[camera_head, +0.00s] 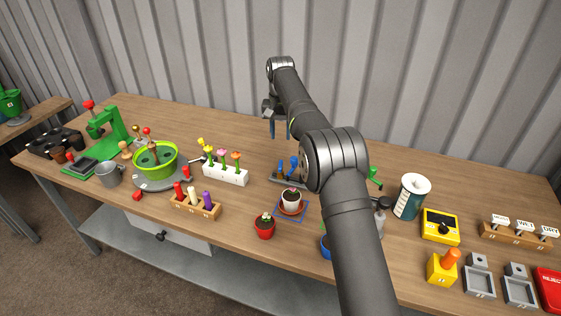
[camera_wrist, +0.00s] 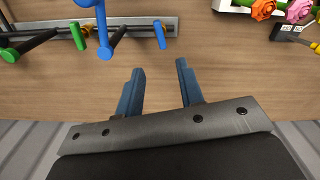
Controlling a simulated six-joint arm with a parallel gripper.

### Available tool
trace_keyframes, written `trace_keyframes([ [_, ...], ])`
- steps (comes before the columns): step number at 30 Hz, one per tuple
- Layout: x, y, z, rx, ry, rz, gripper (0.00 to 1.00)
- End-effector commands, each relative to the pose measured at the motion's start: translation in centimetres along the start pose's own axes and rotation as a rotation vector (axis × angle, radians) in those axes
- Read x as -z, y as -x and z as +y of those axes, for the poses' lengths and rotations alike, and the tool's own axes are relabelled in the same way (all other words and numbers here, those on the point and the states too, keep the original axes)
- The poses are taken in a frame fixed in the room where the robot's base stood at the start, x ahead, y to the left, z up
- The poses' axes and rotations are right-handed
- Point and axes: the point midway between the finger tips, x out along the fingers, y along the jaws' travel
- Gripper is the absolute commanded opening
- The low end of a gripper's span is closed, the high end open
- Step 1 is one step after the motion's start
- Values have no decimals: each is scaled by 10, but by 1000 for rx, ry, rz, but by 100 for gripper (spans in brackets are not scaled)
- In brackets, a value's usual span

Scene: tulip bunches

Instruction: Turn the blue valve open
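The blue valve (camera_head: 293,163) stands on a grey base on the bench, partly hidden behind my arm in the head view. In the wrist view the blue valve (camera_wrist: 104,22) shows its blue lever and dark shaft at the top left, cut by the frame edge. A short blue post (camera_wrist: 159,35) stands to its right on the grey base (camera_wrist: 140,22). My gripper (camera_wrist: 160,68) is open and empty, with its two blue fingers apart and short of the valve. In the head view my gripper (camera_head: 280,136) is above the bench, behind the valve.
A green valve (camera_wrist: 10,53) and short green post (camera_wrist: 77,36) share the base. A white flower block (camera_head: 226,174) is left of the valve. The bench behind the valve is clear up to the corrugated wall.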

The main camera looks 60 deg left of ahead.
Motion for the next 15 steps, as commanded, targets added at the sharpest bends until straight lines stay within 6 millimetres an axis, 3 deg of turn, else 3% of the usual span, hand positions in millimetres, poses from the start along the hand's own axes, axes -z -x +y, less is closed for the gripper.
trace_keyframes([
  [9,-1,-72,0,-1,0,-3,35],
  [15,-1,-106,0,-1,0,-2,35],
])
